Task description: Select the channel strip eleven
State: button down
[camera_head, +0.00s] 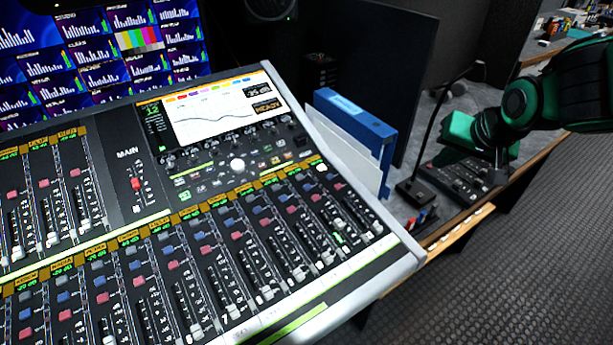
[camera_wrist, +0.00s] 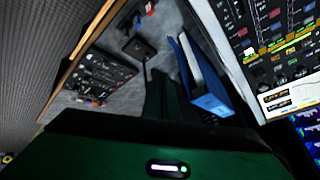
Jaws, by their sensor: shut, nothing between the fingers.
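The mixing console (camera_head: 400,262) fills the left and middle of the head view, with rows of channel strips (camera_head: 215,255) carrying blue, red and grey buttons and white-capped faders. Their name labels are too small to read, so I cannot tell which strip is eleven. The console screen (camera_head: 215,107) shows a curve and a small green number that looks like 12. A green light shows on a right-hand strip. The console also shows at the upper right of the wrist view (camera_wrist: 240,50). My green gripper (camera_head: 446,157) is shut and empty, right of the console and apart from it; its fingers show in the wrist view (camera_wrist: 163,92).
Blue and white binders (camera_head: 355,125) stand against the console's right side. A gooseneck microphone (camera_head: 420,185) and a black button panel (camera_head: 465,183) are on the grey desk beneath my gripper. A dark upright panel (camera_head: 375,60) stands behind. Monitors (camera_head: 95,55) line the back left.

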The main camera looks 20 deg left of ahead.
jog(key=s+a+n+y, duration=0.2)
jog(key=a+y, duration=0.4)
jog(key=a, duration=2.4)
jog(key=shift+s+r, duration=0.45)
jog(key=shift+s, duration=0.2)
send_over(304, 183)
jog(key=shift+f, duration=4.4)
jog(key=shift+f, duration=0.1)
jog(key=shift+f, duration=0.3)
